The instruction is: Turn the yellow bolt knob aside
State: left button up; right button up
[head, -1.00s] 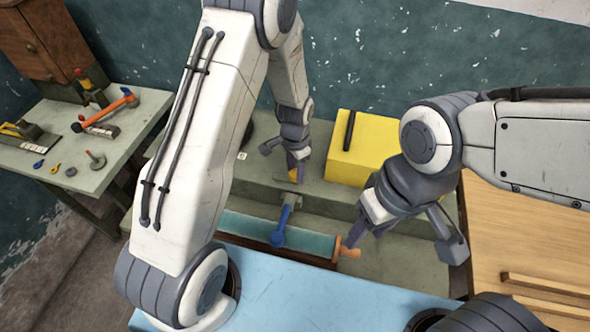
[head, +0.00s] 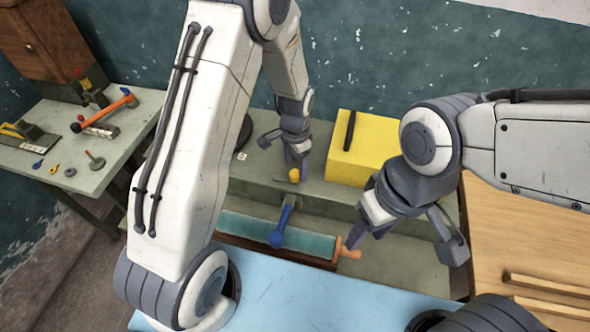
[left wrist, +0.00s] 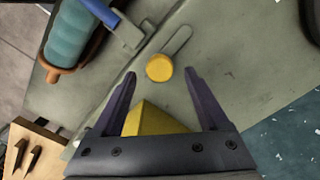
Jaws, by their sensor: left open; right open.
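The yellow bolt knob (head: 294,175) is a small round knob on the grey-green bench step, just below my left gripper in the head view. In the left wrist view the knob (left wrist: 159,68) sits at one end of a pale slot or bar (left wrist: 177,43), between and slightly beyond the fingertips. My left gripper (head: 297,160) is open and points down at it; in the left wrist view its fingers (left wrist: 160,76) stand apart on both sides, with no visible contact. My right gripper (head: 395,233) is open and empty, near the orange handle (head: 348,252).
A yellow box (head: 372,150) with a black handle stands right of my left gripper. A blue lever (head: 281,228) lies over a teal roller (head: 235,228) in front. A side table (head: 115,165) with tools is at left, a wooden board (head: 520,235) at right.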

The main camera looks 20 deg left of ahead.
aim_at(296, 174)
pick_arm(q)
notch_tip(296, 174, up, 8)
jog(key=b, duration=0.1)
jog(key=shift+r, duration=0.1)
dwell(0.4)
jog(key=s+d+r, duration=0.8)
jog(key=s, duration=0.4)
jog(key=s+r+n+h, duration=0.1)
jog(key=s+r, duration=0.1)
jog(key=s, duration=1)
jog(key=shift+s+d, duration=0.25)
jog(key=shift+d, duration=0.05)
